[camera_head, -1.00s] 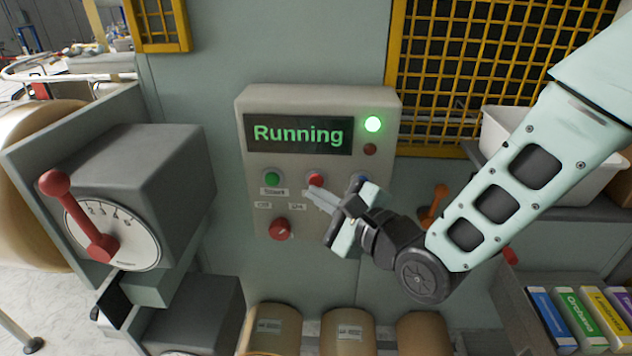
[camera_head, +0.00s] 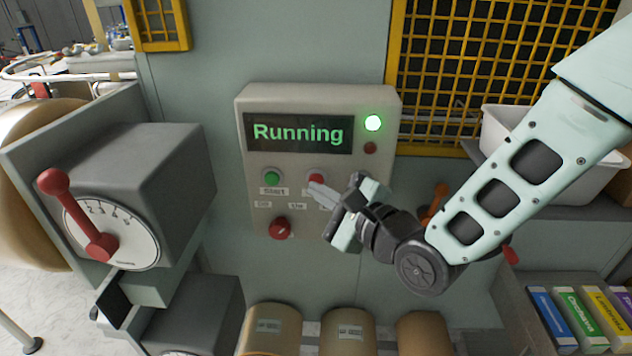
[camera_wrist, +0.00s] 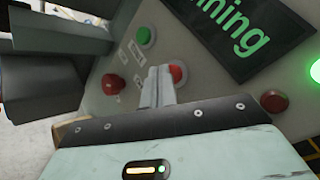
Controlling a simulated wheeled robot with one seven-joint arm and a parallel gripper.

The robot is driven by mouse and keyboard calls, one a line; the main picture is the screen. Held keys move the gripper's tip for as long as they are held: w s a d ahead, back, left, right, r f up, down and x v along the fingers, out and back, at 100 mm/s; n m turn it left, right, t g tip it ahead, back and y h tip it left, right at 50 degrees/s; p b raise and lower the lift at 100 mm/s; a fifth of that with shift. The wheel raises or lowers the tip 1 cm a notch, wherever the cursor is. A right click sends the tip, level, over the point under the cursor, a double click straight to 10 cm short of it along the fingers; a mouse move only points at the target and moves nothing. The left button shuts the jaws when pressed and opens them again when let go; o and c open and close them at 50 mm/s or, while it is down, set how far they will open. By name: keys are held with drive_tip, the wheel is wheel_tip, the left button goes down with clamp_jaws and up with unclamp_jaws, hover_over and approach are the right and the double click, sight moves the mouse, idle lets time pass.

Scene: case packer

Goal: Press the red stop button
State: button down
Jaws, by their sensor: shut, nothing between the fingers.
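The red stop button (camera_head: 316,179) sits in the top row of the control panel (camera_head: 384,105), right of the green start button (camera_head: 271,177). It also shows in the wrist view (camera_wrist: 177,73), just beyond my fingertips. My gripper (camera_head: 313,188) is shut and empty, its fingertips just below and in front of the red button, partly covering it. Whether they touch it cannot be told. The panel display (camera_head: 297,133) reads "Running" in green, and the green lamp (camera_head: 373,123) is lit.
A red knob (camera_head: 281,229) is low on the panel, and a dark red lamp (camera_head: 370,148) is under the green one. At left is a dial box with a red lever (camera_head: 77,214). At right are a white bin (camera_head: 503,135) and an orange handle (camera_head: 437,200). Rolls stand below.

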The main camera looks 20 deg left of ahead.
drive_tip(key=shift+w+a, duration=0.1)
drive_tip(key=shift+w, duration=0.3)
idle(0.8)
drive_tip(key=shift+s, duration=0.1)
drive_tip(key=shift+s+d, duration=0.25)
drive_tip(key=shift+s, duration=0.45)
drive_tip(key=shift+s+b, duration=0.1)
drive_tip(key=shift+b, duration=0.2)
drive_tip(key=s, duration=0.2)
drive_tip(key=s+d+b, duration=0.1)
drive_tip(key=s, duration=0.1)
drive_tip(key=shift+s, duration=0.35)
idle(0.5)
